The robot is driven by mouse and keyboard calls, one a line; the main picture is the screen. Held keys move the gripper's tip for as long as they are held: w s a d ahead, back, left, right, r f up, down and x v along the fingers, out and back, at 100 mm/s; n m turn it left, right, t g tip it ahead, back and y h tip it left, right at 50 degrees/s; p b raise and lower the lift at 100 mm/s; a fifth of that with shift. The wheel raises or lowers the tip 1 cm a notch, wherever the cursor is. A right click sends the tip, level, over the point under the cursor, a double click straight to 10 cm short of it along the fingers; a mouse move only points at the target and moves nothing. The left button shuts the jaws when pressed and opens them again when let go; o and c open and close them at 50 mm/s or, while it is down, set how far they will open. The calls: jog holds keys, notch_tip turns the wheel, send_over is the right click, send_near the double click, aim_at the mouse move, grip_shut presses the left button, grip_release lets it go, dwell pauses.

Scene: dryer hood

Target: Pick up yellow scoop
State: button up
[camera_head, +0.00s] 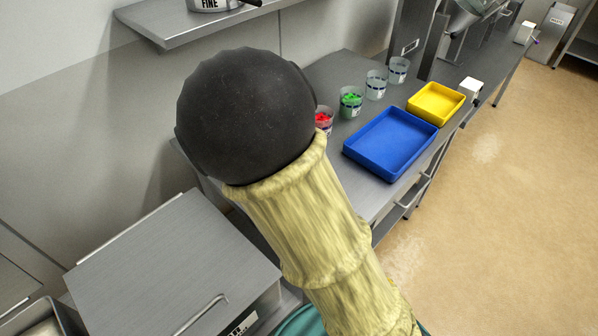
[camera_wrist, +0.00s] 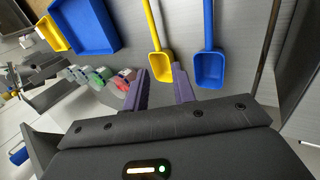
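The yellow scoop (camera_wrist: 161,67) shows in the wrist view with its bowl toward my gripper and its handle running up the picture. It appears against a grey metal surface. My gripper (camera_wrist: 160,72) has two purple fingers spread apart with nothing held between them. The scoop's bowl appears between and beyond the fingertips; I cannot tell the exact distance, and no contact shows. A blue scoop (camera_wrist: 208,69) is just right of the yellow one, beyond the right finger. In the head view neither scoop nor the gripper shows; my arm covers part of the scene.
A blue tray (camera_head: 391,143) and a yellow tray (camera_head: 436,103) sit on the metal counter. Several clear cups, one with red pieces (camera_head: 323,119) and one with green pieces (camera_head: 351,102), stand behind the blue tray. A wall shelf (camera_head: 180,28) is at upper left.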

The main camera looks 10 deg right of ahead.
jog(key=shift+w+a+r, duration=0.2)
jog(key=shift+w+a, duration=0.1)
jog(key=shift+a, duration=0.05)
jog(key=x, duration=1.2)
jog(key=shift+w+d+p, duration=0.15)
jog(key=shift+w+p, duration=0.05)
jog(key=shift+p, duration=0.1)
jog(key=shift+w+p+x, duration=0.15)
jog(key=shift+p+x, duration=0.15)
jog(key=shift+x, duration=1)
jog(key=shift+w+p+x, duration=0.2)
jog(key=shift+p+x, duration=0.05)
jog(key=shift+x, duration=1.05)
jog(key=shift+r, duration=0.1)
jog(key=shift+c, duration=0.3)
